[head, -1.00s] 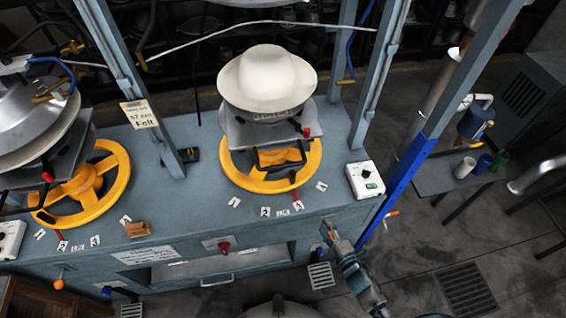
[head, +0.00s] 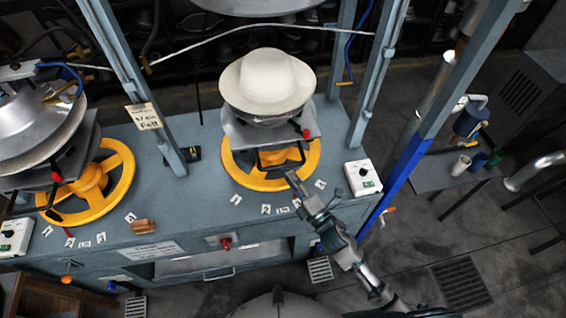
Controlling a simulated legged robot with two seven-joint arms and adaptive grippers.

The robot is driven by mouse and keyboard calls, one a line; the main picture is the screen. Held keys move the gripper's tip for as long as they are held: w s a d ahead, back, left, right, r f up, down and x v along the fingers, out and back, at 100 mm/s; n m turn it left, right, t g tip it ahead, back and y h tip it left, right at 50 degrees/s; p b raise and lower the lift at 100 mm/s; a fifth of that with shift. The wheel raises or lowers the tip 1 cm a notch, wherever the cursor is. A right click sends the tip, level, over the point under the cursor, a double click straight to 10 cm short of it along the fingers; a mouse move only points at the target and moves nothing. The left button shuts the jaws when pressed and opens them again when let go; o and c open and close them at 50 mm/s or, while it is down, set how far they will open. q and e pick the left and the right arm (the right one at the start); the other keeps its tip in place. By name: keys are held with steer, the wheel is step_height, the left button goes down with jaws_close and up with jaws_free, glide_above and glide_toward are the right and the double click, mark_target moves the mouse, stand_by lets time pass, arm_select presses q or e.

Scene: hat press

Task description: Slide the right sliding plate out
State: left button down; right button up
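The right sliding plate (head: 238,132) is a grey metal plate under a cream felt hat (head: 268,82) on the right press. A black bar-shaped handle (head: 280,164) hangs at its front, and a small red-tipped lever (head: 306,134) is at its right front corner. My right gripper (head: 293,180) is just in front of the plate, close to the right yellow wheel's front rim and below the handle. It looks apart from the handle. Its fingers are too small to tell open from shut. My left gripper is out of view.
The yellow handwheel (head: 240,176) lies below the plate. A white control box (head: 362,178) and a blue-grey post (head: 410,150) stand to the right. The left press with its own yellow wheel (head: 118,180) fills the left side.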

mark_target(283, 167)
steer(key=x, duration=0.5)
steer(key=shift+w+a+p, duration=0.15)
steer(key=shift+a+p, duration=0.05)
steer(key=shift+p, duration=0.2)
jaws_close()
